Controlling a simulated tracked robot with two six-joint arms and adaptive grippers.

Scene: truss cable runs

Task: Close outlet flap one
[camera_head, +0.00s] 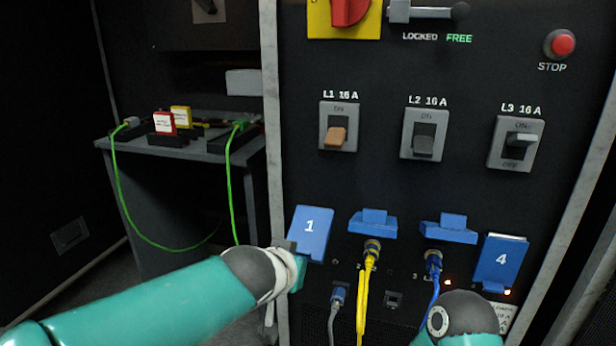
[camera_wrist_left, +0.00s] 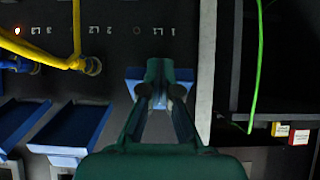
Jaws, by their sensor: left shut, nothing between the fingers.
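Outlet flap one (camera_head: 309,232) is the blue flap marked 1 at the lower left of the panel. Its numbered face shows and it hangs down over its outlet; I cannot tell whether it lies fully flush. My left gripper (camera_head: 299,270) is at its lower edge, partly hidden by my wrist. In the left wrist view, which is upside down to the panel, the left gripper (camera_wrist_left: 163,68) is shut and empty, with its tips in front of flap one (camera_wrist_left: 132,74) and hiding its middle. I cannot tell whether they touch. My right gripper does not show.
Flap two (camera_head: 373,223) and flap three (camera_head: 448,230) are raised, with a yellow cable (camera_head: 368,275) and a blue cable (camera_head: 434,268) plugged in below. Flap four (camera_head: 501,261) hangs down. My right forearm is at lower right.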

